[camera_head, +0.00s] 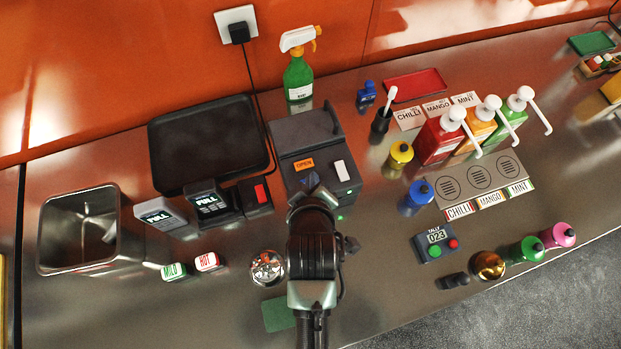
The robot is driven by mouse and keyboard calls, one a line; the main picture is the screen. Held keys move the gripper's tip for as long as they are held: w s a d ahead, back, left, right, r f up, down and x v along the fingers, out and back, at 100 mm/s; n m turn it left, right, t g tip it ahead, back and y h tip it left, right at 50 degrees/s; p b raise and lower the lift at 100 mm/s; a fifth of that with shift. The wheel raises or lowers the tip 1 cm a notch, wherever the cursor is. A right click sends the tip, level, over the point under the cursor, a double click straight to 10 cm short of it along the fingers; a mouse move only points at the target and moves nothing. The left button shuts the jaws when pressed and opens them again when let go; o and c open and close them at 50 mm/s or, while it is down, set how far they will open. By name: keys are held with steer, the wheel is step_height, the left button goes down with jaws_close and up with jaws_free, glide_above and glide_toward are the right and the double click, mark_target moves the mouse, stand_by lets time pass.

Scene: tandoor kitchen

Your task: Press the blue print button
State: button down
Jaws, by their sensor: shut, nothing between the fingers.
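A dark grey printer-like box (296,137) stands at the middle of the counter. An orange label marked OPEN (303,165) and a white strip (342,170) are on its front part. A small blue patch (309,181), which looks like the blue print button, shows left of the white strip. My gripper (311,191) reaches in from the bottom over the box's front edge. It is shut and empty, with its tip at or just in front of the blue patch. My arm hides part of the box's front, and I cannot tell whether the tip touches the button.
Left are a black tray (205,142), a sink (78,235) and devices marked FULL (160,214). A steel ball-like item (267,268) sits close left of my arm. A tally counter (436,242), pump bottles (438,140) and squeeze bottles stand right. A spray bottle (298,75) stands behind.

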steer(key=shift+f, duration=0.3)
stand_by(0.4)
steer(key=shift+r+p, duration=0.8)
steer(key=shift+r, duration=0.15)
step_height(320, 180, up, 5)
steer(key=p, duration=0.5)
stand_by(0.5)
